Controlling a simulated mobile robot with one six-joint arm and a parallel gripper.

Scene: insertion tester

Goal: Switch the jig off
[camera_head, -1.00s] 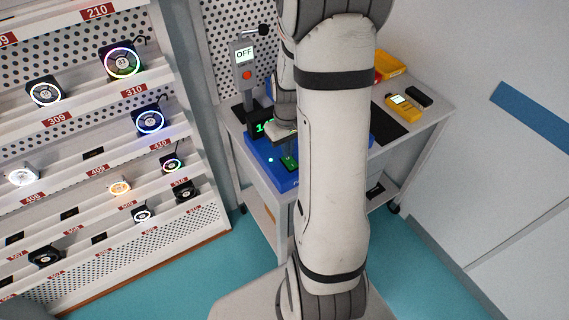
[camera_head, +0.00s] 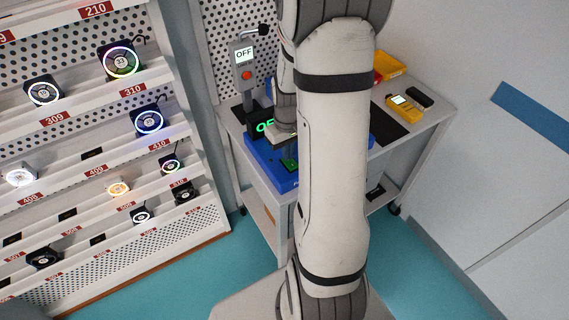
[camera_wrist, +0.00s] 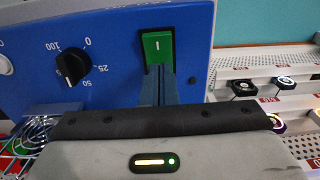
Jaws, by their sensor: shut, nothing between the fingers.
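The jig is a blue box (camera_head: 258,151) on the grey table, partly hidden by my arm. Its green display (camera_head: 265,126) shows "OF", the rest hidden behind my arm. In the wrist view the blue panel (camera_wrist: 120,25) carries a green rocker switch (camera_wrist: 158,46) marked with a line. My gripper (camera_wrist: 160,72) is shut and empty, its fingertips at the lower end of the switch; I cannot tell whether they touch it. A black dial (camera_wrist: 72,66) with a 0 to 100 scale sits left of the switch. The switch also shows in the head view (camera_head: 290,164).
A grey post box (camera_head: 244,66) with an "OFF" screen and red button stands behind the jig. A yellow meter (camera_head: 403,106), a dark mat (camera_head: 390,127) and a yellow bin (camera_head: 389,66) are on the right. A fan rack (camera_head: 100,130) stands left.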

